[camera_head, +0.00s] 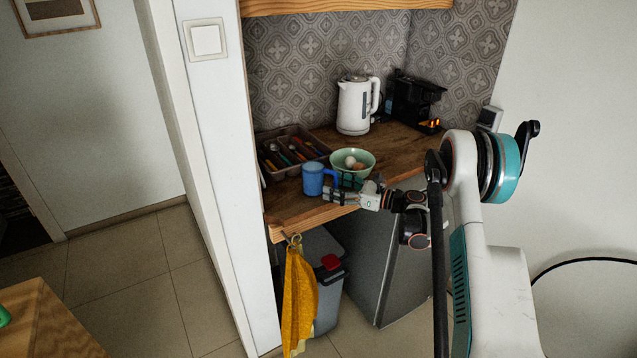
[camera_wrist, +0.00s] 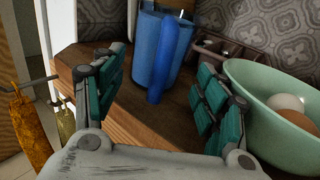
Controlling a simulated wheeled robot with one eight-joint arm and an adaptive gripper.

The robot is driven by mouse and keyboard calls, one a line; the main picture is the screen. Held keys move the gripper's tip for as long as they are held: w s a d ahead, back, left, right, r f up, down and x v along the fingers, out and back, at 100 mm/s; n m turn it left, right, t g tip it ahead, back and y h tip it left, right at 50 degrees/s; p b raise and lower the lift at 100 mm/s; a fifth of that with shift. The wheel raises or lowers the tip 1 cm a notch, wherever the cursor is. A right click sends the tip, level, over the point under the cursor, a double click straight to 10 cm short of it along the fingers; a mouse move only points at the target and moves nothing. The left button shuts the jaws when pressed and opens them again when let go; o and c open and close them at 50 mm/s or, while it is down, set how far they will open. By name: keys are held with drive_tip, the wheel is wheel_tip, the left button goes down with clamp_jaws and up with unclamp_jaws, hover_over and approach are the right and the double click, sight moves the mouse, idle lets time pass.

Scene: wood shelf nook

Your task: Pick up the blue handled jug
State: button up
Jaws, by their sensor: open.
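The blue handled jug (camera_head: 313,179) stands upright on the wooden counter near its front edge. In the wrist view the jug (camera_wrist: 149,45) is straight ahead, with its handle (camera_wrist: 166,62) turned toward me. My gripper (camera_head: 333,190) is at the counter's front edge, just right of and in front of the jug. In the wrist view my gripper (camera_wrist: 155,92) is open, its teal-padded fingers spread to either side of the handle's line. The handle's lower end reaches about level with the fingertips. I cannot tell whether any finger touches it.
A green bowl (camera_head: 341,157) with eggs stands close to the right of the jug, beside my right finger. A cutlery tray (camera_head: 268,175) is behind the jug. A white kettle (camera_head: 353,107) and a black coffee machine (camera_head: 405,98) stand farther back. A yellow cloth (camera_head: 298,297) hangs below the counter edge.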

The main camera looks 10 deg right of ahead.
sight(323, 181)
drive_tip(key=b+x, duration=0.1)
drive_tip(key=x, duration=0.3)
drive_tip(key=shift+w+a+r+b, duration=0.15)
drive_tip(key=shift+a+b, duration=0.15)
drive_tip(key=c, duration=1.2)
drive_tip(key=shift+r, duration=0.2)
drive_tip(key=shift+r+p, duration=3.1)
drive_tip(key=shift+r, duration=6.6)
drive_tip(key=shift+r, duration=0.15)
